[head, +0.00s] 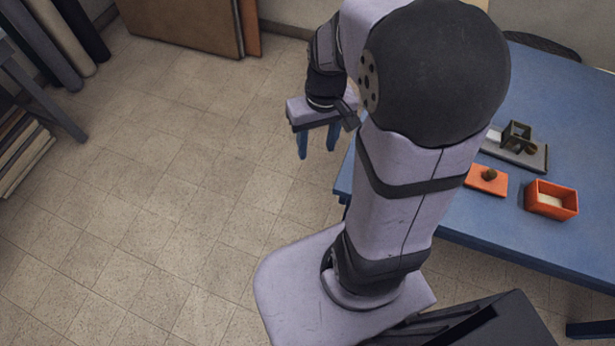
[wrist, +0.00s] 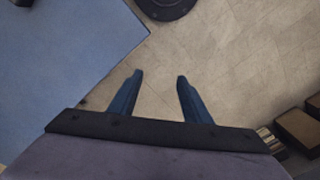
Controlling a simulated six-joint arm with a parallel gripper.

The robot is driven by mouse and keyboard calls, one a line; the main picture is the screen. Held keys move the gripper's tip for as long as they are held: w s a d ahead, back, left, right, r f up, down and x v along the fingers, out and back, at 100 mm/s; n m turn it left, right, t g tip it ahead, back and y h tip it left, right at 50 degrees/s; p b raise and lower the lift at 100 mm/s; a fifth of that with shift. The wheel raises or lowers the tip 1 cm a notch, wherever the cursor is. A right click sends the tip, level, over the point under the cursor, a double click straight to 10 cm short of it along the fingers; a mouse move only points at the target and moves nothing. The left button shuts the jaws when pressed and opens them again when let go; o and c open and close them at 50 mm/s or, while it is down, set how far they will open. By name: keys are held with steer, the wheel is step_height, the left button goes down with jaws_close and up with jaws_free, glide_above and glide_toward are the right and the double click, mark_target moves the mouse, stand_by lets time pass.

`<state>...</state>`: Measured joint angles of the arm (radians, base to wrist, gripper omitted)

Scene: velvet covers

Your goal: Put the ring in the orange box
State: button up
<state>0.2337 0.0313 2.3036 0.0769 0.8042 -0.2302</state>
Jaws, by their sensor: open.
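The open orange box (head: 540,208) stands near the front edge of the blue table in the head view, with a pale bottom inside. An orange lid (head: 477,182) with a dark knob lies flat to its left. I cannot make out a ring for certain; a small dark rounded thing (head: 531,147) sits by a dark open box (head: 517,130) on a grey slab behind. My gripper (head: 317,148) hangs over the floor, left of the table and well away from the boxes. In the wrist view my gripper (wrist: 160,76) has its fingers apart with nothing between them.
The blue table (head: 570,105) fills the right side; its corner (wrist: 60,60) shows left in the wrist view. The grey slab (head: 535,161) lies behind the orange lid. Tiled floor (head: 170,170) lies clear below my gripper. My arm hides part of the table.

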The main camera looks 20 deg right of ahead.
steer(key=s+a+f, duration=0.1)
steer(key=s+a, duration=0.3)
steer(key=s, duration=0.1)
steer(key=shift+s+a+f+n+h, duration=0.25)
steer(key=shift+s+a+n+h, duration=0.05)
steer(key=shift+a, duration=0.1)
steer(key=shift+o, duration=0.5)
steer(key=shift+s+a+f, duration=0.15)
steer(key=shift+s+a, duration=0.05)
steer(key=shift+s, duration=0.15)
